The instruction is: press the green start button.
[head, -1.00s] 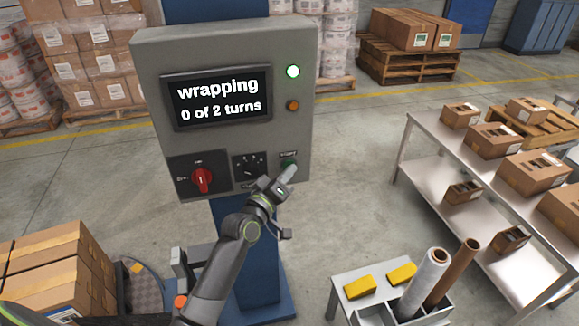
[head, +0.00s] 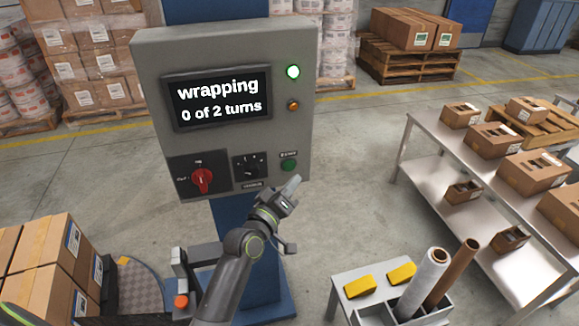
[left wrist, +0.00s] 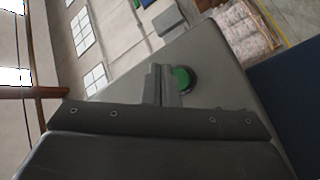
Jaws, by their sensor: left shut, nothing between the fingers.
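The green start button (head: 289,164) is at the lower right of the grey control box (head: 222,50), under a small label. It also shows in the left wrist view (left wrist: 184,78), just beyond the fingertips. My left gripper (head: 293,183) is shut and empty, below the button and apart from it in the head view. The screen (head: 218,97) reads "wrapping" and "0 of 2 turns". A white-green lamp (head: 293,72) is lit above a dim orange lamp (head: 293,105). My right gripper is out of view.
A red rotary switch (head: 202,180) and a black dial (head: 250,166) sit left of the button. A small stand (head: 345,279) with yellow blocks and rolls is at the lower right. Boxes stand on a turntable (head: 139,285) at the lower left. A metal table (head: 425,120) is at right.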

